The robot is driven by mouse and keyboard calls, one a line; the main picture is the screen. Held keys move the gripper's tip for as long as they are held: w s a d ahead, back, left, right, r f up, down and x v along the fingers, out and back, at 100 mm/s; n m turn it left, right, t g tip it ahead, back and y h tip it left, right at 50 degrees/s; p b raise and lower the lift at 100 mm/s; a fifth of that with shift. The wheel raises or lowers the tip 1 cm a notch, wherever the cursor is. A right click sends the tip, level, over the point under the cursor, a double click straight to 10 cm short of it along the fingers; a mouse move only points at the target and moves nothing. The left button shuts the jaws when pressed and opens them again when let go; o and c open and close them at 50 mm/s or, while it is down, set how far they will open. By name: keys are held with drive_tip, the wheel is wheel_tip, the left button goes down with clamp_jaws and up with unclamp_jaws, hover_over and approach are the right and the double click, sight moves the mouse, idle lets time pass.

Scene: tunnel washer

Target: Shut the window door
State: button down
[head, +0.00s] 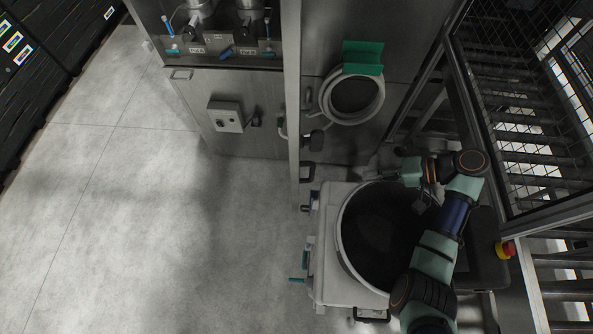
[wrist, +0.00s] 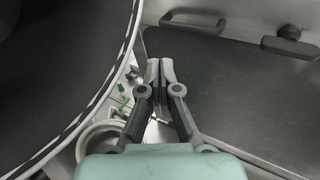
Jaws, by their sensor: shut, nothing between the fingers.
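My gripper (wrist: 160,72) is shut and empty in the wrist view. In the head view my arm's end is below and right of the window, apart from it, over the upper right of the tub.
A white wheeled tub (head: 330,275) with a dark round opening stands below the window. A mesh-sided frame (head: 525,110) and a red stop button (head: 507,249) are at right. The wrist view shows a dark panel (wrist: 235,85) with a black handle (wrist: 290,45). Floor at left is clear.

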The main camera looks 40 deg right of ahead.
drive_tip(key=r+x, duration=0.1)
drive_tip(key=x, duration=1.2)
drive_tip(key=shift+w+a+r, duration=0.15)
drive_tip(key=shift+w+a, duration=0.15)
drive_tip(key=shift+w, duration=0.15)
